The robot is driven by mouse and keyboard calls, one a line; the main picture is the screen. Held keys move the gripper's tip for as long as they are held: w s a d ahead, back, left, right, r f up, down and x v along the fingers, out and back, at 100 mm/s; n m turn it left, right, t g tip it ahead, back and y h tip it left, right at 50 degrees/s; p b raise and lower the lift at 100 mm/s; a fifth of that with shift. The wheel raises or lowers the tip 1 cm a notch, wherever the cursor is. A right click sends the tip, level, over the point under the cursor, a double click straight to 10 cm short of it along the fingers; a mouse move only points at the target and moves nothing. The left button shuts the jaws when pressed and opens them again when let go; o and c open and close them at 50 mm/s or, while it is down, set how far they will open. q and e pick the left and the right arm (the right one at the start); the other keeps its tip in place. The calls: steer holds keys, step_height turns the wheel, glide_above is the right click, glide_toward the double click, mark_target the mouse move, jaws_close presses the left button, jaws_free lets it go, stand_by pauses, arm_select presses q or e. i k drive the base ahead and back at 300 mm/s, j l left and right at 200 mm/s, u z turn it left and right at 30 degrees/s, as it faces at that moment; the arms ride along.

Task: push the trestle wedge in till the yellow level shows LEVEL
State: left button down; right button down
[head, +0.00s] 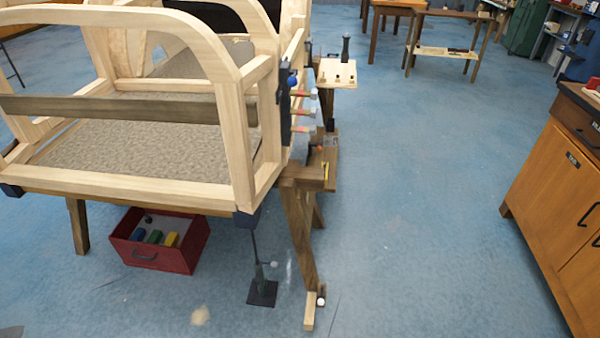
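A brown wooden trestle (299,235) stands under the right end of the pale wooden bodyframe. At its foot lies a pale wooden piece (309,312), which looks like the wedge. A small dark part with a white end (321,299) is right beside it. I cannot tell how far the wedge is in under the foot. A thin yellow strip (325,173) on the trestle's top looks like the level. It is too small to read. Neither of my grippers is in view.
The bodyframe (237,130) fills the upper left. A black-based jack stand (262,291) stands left of the trestle foot. A red crate (183,258) is under the frame. A wooden cabinet (547,190) is at right. The blue floor between trestle and cabinet is clear.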

mark_target(310, 302)
steer(key=i+l+u, duration=0.15)
steer(key=l+u, duration=0.15)
steer(key=l, duration=0.15)
steer(key=i+l+u, duration=0.15)
steer(key=l+u, duration=0.15)
steer(key=l, duration=0.15)
steer(key=l+u, duration=0.3)
steer(key=l, duration=0.2)
steer(key=i, duration=0.05)
